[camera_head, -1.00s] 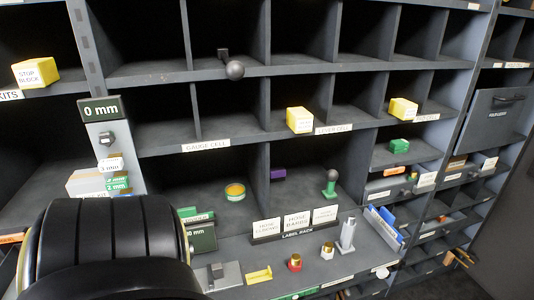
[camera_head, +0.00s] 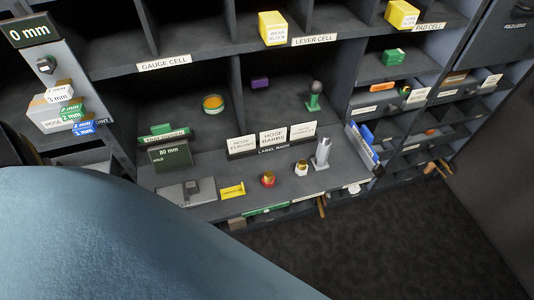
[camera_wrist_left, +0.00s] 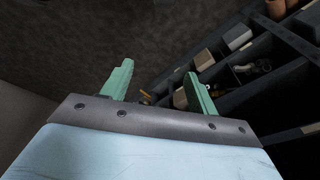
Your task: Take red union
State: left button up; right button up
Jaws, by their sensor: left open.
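A small red fitting with a gold-coloured top (camera_head: 268,180), which looks like the red union, stands on the grey ledge in front of the label rack in the head view. A similar white one with a gold top (camera_head: 301,168) stands to its right. My left gripper (camera_wrist_left: 158,88) shows in the left wrist view with its two green fingers apart and nothing between them. It points toward dark floor and the low shelves. In the head view my pale blue arm covers the lower left, and no gripper shows there.
A yellow block (camera_head: 232,190) lies left of the red fitting, beside a grey plate (camera_head: 186,192). A silver upright piece (camera_head: 322,154) stands to the right. The label rack (camera_head: 272,142) is behind. Dark floor (camera_head: 400,235) is clear below the ledge.

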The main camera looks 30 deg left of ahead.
pick_arm(q)
jog(key=w+d+r+t+p, duration=0.15)
jog(key=w+r, duration=0.25)
jog(key=r, duration=0.5)
jog(key=w+r+p, duration=0.2)
jog(key=w+r, duration=0.2)
jog(key=r, duration=0.5)
jog(key=n+y+p, duration=0.2)
jog(key=n+p, duration=0.2)
jog(key=n, duration=0.3)
send_near(268, 176)
jog(key=shift+t, duration=0.25)
jog(key=x, duration=0.4)
jog(key=b+x, duration=0.1)
jog(key=shift+s+d+f, duration=0.15)
jog(key=shift+d+f, duration=0.05)
jog(key=shift+f, duration=0.35)
jog(key=shift+a+x, duration=0.2)
jog(key=shift+x, duration=2.5)
pick_arm(e)
notch_tip(268, 176, up, 7)
jog(key=w, duration=0.1)
jog(key=shift+d, duration=0.15)
pick_arm(q)
jog(key=shift+r, duration=0.1)
jog(key=c, duration=1.2)
pick_arm(e)
jog(key=shift+w+d, duration=0.1)
